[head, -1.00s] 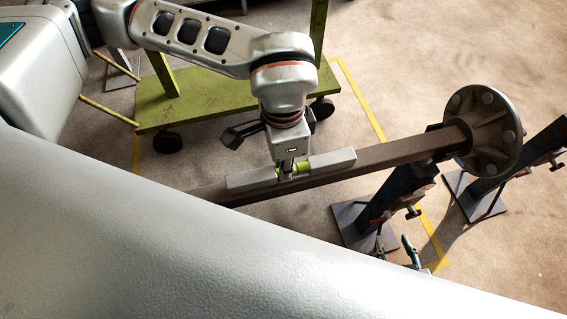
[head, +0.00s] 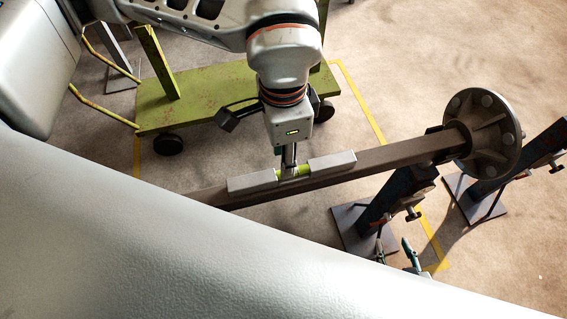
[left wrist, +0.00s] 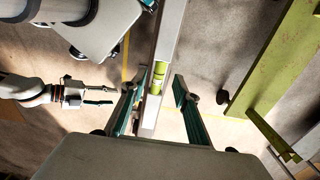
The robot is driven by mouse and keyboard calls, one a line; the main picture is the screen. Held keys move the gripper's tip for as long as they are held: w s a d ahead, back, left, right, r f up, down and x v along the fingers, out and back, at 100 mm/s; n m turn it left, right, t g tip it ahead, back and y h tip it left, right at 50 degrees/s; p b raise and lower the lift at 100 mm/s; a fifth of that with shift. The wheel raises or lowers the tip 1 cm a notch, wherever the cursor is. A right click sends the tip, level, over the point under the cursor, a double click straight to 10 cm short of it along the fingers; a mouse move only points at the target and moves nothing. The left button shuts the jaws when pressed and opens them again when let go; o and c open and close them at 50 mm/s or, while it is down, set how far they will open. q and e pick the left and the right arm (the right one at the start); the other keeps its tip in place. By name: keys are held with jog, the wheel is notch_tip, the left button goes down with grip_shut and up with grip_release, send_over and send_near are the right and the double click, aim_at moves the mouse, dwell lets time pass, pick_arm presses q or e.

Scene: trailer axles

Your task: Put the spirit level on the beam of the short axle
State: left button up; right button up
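The spirit level (head: 334,163) is a pale grey bar with a yellow-green vial in its middle. It lies lengthwise along the top of the brown axle beam (head: 405,151), which ends in a round hub at the right; its left part is hidden by my own body. My left gripper (head: 290,168) points down over the level's middle. In the left wrist view its teal-padded fingers are spread on either side of the level (left wrist: 158,78), with gaps to it. My right gripper (head: 393,243) shows two separated, empty fingertips below the beam; it also shows in the left wrist view (left wrist: 108,96).
Dark stands (head: 385,208) are near the hub end, one under the beam. A green cart (head: 205,92) with wheels stands behind the beam. A yellow floor line (head: 358,95) runs past it. The floor at the upper right is clear.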

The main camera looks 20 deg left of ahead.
pick_arm(q)
notch_tip(320, 180, up, 7)
dwell(0.3)
dwell(0.5)
